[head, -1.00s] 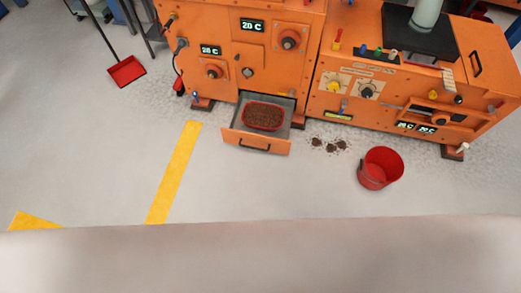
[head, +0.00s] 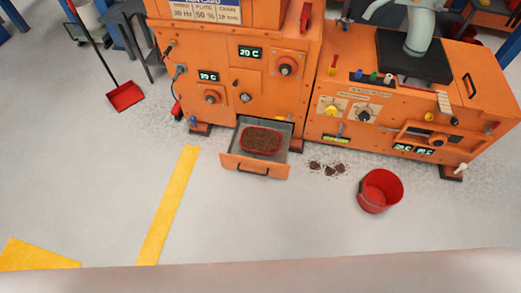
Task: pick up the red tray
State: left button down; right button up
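The red tray (head: 245,149) sits inside an open drawer (head: 254,166) low on the left orange machine. The tray is full of brown granular material, and only its red rim shows. The drawer stands pulled out, with a dark handle on its orange front. Neither of my grippers shows in the head view.
A red bucket (head: 380,191) stands on the floor to the right, beside small brown piles (head: 330,170). A red dustpan (head: 125,96) with a long handle is at the upper left. Orange machines (head: 236,70) line the back. The grey floor (head: 260,220) before the drawer is clear.

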aim_at(262, 141)
jog(key=i+l+u, duration=0.4)
jog(key=i+l, duration=0.5)
